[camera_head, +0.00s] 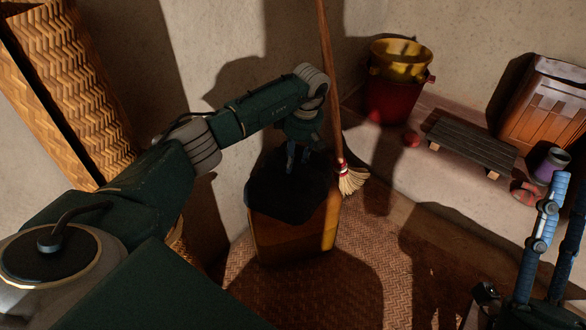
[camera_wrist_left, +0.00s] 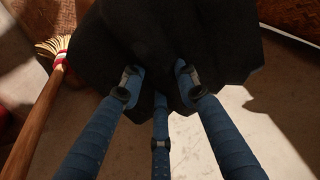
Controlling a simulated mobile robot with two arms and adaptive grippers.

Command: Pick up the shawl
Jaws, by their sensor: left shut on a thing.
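The shawl is a dark, nearly black cloth (camera_head: 290,195) draped over the top of an orange-yellow container (camera_head: 275,238) in the middle of the head view. My left gripper (camera_head: 297,152) reaches down from above to the cloth's far part. In the left wrist view the blue fingers of the left gripper (camera_wrist_left: 157,85) are closed on the dark shawl (camera_wrist_left: 205,35), with folds bunched between them. Whether the cloth is clear of the container cannot be told. My right gripper (camera_head: 545,235) is at the lower right, its blue fingers apart and empty, partly cut off by the edge.
A broom (camera_head: 332,100) leans on the wall right beside the container; its bristles also show in the left wrist view (camera_wrist_left: 52,45). A woven basket (camera_head: 70,85) is at left.

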